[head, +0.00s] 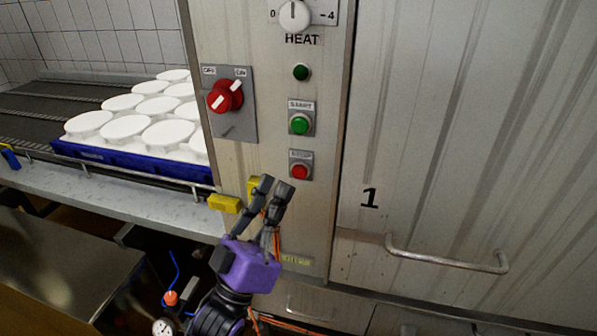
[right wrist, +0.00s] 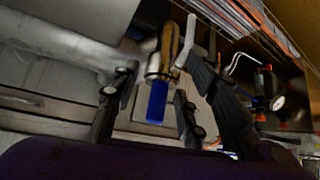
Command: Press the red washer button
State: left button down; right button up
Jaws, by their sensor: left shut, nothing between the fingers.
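The red button (head: 300,171) sits on a small grey plate, lowest in a column of controls on the steel panel (head: 315,225). My left gripper (head: 272,188), purple with dark fingers, is shut and empty, just below and left of the red button in the head view. A gap shows between its fingertips and the button; I cannot tell the depth. My right gripper (right wrist: 155,90) shows only in the right wrist view, with its fingers apart. A blue-handled valve (right wrist: 157,102) appears between them, seemingly beyond them.
Above the red button are a green START button (head: 300,124), a dark green lamp (head: 301,72) and the HEAT knob (head: 294,16). A red rotary switch (head: 225,96) is at left. White moulds fill a blue tray (head: 130,166) on the conveyor. A door handle (head: 445,257) protrudes at right.

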pick_arm(q)
jog(key=shift+s+a, duration=0.2)
jog(key=shift+s, duration=0.35)
jog(key=shift+s+a, duration=0.15)
jog(key=shift+s, duration=0.35)
